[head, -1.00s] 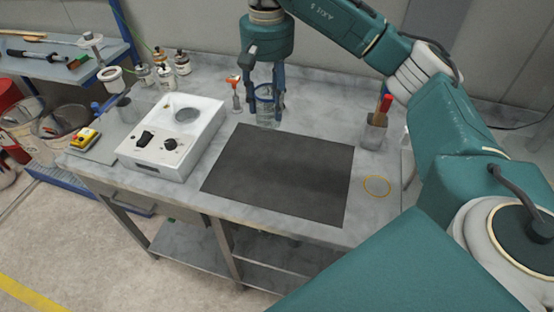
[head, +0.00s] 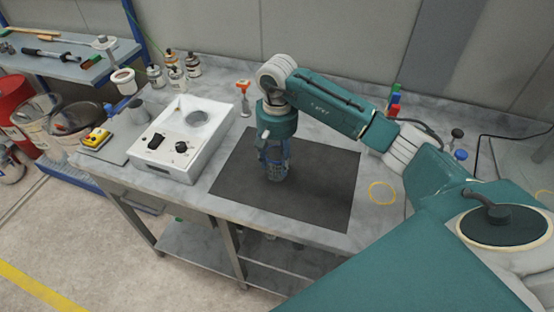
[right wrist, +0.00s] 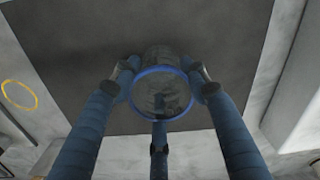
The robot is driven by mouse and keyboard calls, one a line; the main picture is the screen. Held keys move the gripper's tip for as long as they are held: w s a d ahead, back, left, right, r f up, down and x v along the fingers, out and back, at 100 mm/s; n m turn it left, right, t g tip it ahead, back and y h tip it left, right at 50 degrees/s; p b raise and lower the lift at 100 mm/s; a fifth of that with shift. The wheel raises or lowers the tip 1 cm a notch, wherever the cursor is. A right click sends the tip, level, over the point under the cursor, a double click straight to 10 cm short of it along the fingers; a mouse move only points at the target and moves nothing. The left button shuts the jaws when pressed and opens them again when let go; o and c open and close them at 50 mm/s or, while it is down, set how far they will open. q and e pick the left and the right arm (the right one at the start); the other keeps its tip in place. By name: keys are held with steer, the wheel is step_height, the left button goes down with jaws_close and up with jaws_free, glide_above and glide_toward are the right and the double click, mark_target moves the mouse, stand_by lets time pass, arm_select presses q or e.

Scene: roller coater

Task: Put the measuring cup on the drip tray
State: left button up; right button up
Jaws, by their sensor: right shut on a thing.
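The measuring cup (right wrist: 162,94) is clear glass with a blue rim in the right wrist view. My right gripper (head: 274,155) is shut around it, fingers pointing down; the cup's lower part (head: 277,174) shows below them in the head view. Cup and gripper are over a dark flat rectangle (head: 320,195) on the table, which also fills much of the right wrist view (right wrist: 225,40). I cannot tell whether this rectangle is the drip tray, or whether the cup touches it. My left gripper is not in view.
A white device (head: 178,145) with knobs stands left of the dark rectangle. A yellow ring (head: 382,192) lies on the table to the right. Several bottles (head: 174,76) stand at the back left. The dark rectangle's right half is clear.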

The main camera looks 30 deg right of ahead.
steer(key=shift+f, duration=0.8)
steer(key=o, duration=1.1)
steer(key=shift+o, duration=0.2)
